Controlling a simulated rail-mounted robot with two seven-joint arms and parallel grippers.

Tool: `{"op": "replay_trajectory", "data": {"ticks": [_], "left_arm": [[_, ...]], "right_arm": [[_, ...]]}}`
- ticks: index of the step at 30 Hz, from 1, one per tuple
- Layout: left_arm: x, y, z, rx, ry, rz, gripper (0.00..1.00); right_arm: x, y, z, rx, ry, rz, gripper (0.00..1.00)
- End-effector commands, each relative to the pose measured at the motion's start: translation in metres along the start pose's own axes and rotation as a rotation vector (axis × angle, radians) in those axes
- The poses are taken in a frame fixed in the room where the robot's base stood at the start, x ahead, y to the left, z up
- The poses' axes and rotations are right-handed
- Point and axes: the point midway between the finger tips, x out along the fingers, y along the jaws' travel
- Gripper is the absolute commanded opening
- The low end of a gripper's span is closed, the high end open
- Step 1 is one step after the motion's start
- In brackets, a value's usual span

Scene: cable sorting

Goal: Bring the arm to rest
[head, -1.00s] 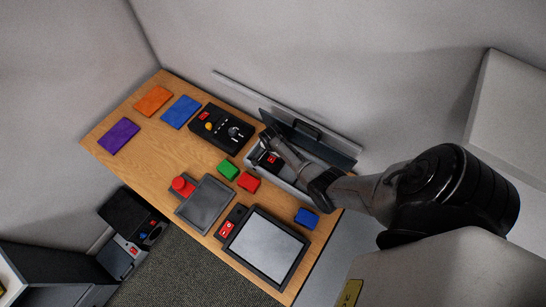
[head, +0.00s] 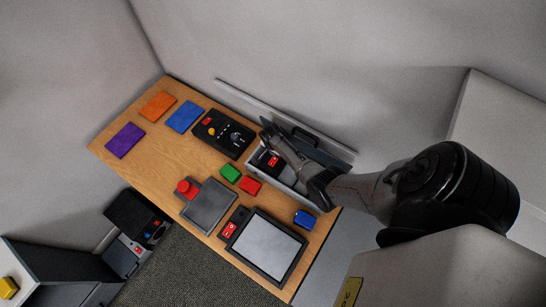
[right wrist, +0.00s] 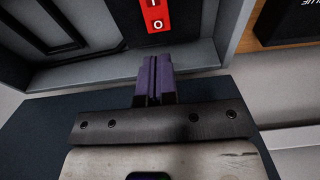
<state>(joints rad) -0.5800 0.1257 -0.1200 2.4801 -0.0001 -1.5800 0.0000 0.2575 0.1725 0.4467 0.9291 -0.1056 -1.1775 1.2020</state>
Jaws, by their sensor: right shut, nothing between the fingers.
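My right gripper (head: 266,127) reaches in from the right, over the grey case (head: 254,172) with the dark raised lid (head: 335,162). Its fingers are at the left end of the lid, and the arm covers part of the case and lid. In the right wrist view the two purple fingertips (right wrist: 154,77) are together with nothing between them. A red rocker switch (right wrist: 154,16) on a dark device lies beyond the fingertips there. The same device (head: 273,161) shows inside the case in the head view. My left gripper is not in view.
On the wooden table (head: 165,150) are a black control box (head: 224,134), green block (head: 230,173), red block (head: 251,185), blue block (head: 305,218), grey plate with red button (head: 208,207) and framed screen (head: 265,247). Purple (head: 125,141), orange (head: 158,106) and blue (head: 184,116) pads lie far left.

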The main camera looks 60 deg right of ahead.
Motion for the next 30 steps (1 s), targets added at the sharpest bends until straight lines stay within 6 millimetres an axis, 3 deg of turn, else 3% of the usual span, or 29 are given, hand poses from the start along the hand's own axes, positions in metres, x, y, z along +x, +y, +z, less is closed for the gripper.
{"op": "replay_trajectory", "data": {"ticks": [5,25,30], "left_arm": [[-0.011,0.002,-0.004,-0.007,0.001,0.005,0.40],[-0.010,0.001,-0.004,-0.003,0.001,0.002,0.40],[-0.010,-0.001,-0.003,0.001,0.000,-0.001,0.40]], "right_arm": [[-0.012,0.000,-0.002,0.000,0.000,0.000,0.00],[-0.012,0.001,-0.002,-0.004,0.001,0.000,0.00],[-0.018,0.006,-0.002,-0.080,0.026,-0.010,0.00]]}}
